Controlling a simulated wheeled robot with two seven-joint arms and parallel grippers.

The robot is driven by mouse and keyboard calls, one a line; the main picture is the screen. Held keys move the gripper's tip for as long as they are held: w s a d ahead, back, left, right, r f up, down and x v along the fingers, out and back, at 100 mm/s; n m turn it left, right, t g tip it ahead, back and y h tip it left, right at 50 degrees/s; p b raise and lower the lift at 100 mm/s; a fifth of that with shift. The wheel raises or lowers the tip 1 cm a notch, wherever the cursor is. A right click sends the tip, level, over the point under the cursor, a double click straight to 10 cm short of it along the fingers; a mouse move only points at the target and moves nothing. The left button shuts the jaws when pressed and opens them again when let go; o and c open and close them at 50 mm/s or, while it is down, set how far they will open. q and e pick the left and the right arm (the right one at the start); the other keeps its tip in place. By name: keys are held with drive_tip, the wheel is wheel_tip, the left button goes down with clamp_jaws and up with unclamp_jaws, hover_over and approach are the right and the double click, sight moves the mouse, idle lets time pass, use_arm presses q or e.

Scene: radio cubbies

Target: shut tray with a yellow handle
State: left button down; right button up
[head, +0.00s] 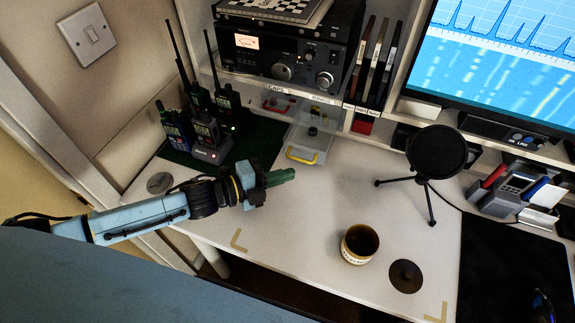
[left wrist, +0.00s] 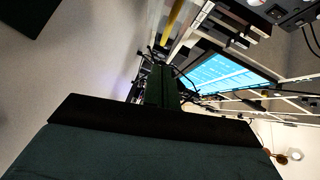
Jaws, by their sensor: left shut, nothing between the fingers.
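The clear tray (head: 308,137) sticks out of the cubby under the radio shelf, in the middle of the head view. Its yellow handle (head: 301,157) is on its front, towards me, and a small dark thing lies inside. My left gripper (head: 291,174) is shut and empty, with its green fingers pointing right, just in front of the handle. I see a small gap between them. In the left wrist view the fingers (left wrist: 160,85) show closed together, and a yellow bar (left wrist: 173,22), likely the handle, is above them. My right gripper is not in view.
Several handheld radios (head: 208,130) stand on a green mat to the left of the tray. A tray with a red handle (head: 272,107) sits in the neighbouring cubby. A round microphone (head: 437,152) on a tripod and a mug (head: 360,244) stand right. The white desk between is clear.

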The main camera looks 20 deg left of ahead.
sight(302, 161)
use_arm(q)
drive_tip(key=shift+w+a+f, duration=0.1)
drive_tip(key=shift+w+f, duration=0.05)
drive_tip(key=shift+w, duration=0.5)
drive_tip(key=shift+w+f, duration=0.15)
drive_tip(key=shift+w, duration=0.45)
drive_tip(key=shift+w+f, duration=0.15)
drive_tip(key=shift+w, duration=0.55)
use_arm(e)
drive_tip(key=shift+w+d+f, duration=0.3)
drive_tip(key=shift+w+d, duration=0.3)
use_arm(q)
drive_tip(key=shift+w+b, duration=0.1)
drive_tip(key=shift+b, duration=0.2)
